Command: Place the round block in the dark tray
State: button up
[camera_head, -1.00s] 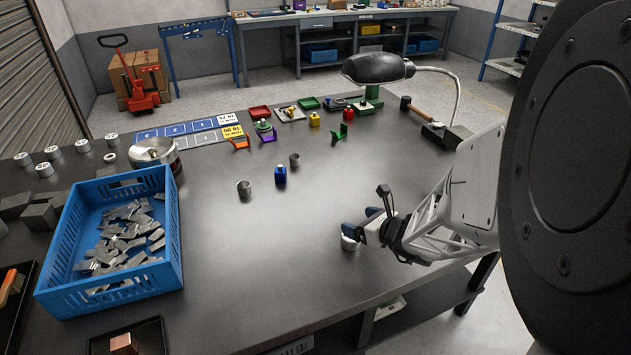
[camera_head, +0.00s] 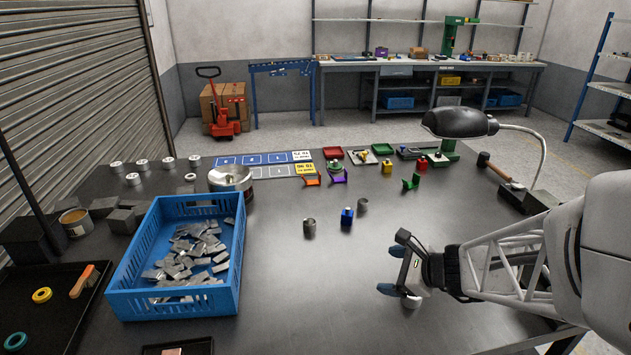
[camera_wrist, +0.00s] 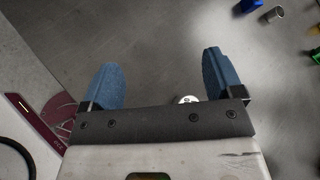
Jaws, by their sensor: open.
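My gripper (camera_head: 393,264) is open above the right part of the table, its two blue fingers spread. In the wrist view its fingers (camera_wrist: 160,76) are apart with bare table between the tips. A small round pale metal piece (camera_head: 411,303) is low beside the nearer finger, partly hidden. It also shows in the wrist view (camera_wrist: 188,100), near the right finger's base and partly covered by the gripper body. I cannot tell whether it is touched. A dark tray (camera_head: 205,347) with a copper block (camera_head: 172,351) is cut off at the bottom edge. Another dark tray (camera_head: 58,322) lies at the left.
A blue crate (camera_head: 232,285) of grey metal pieces stands left of centre. A grey cylinder (camera_head: 309,229), a blue block (camera_head: 347,217) and another grey cylinder (camera_head: 362,205) stand mid-table. A lamp (camera_head: 460,123) stands at the back right.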

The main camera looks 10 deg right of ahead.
jog(key=s+a+r+n+g+h, duration=0.1)
jog(key=s+a+r+n+g, duration=0.4)
jog(key=s+a+r+n, duration=0.45)
jog(key=s+d+r+n+h, duration=0.2)
jog(key=s+r+n+h, duration=0.3)
jog(key=n, duration=0.8)
jog(key=shift+s+g+h, duration=0.4)
jog(key=shift+s+h, duration=0.4)
jog(key=shift+s, duration=0.15)
jog(key=shift+o, duration=0.5)
jog(key=shift+w, duration=0.1)
jog(key=m+t+h, duration=0.1)
jog(key=m+t, duration=0.1)
jog(key=m, duration=0.2)
send_over(413, 302)
notch_tip(413, 302, down, 23)
jog(key=shift+d+n, duration=0.15)
jog(key=shift+n, duration=0.1)
jog(key=shift+f, duration=0.1)
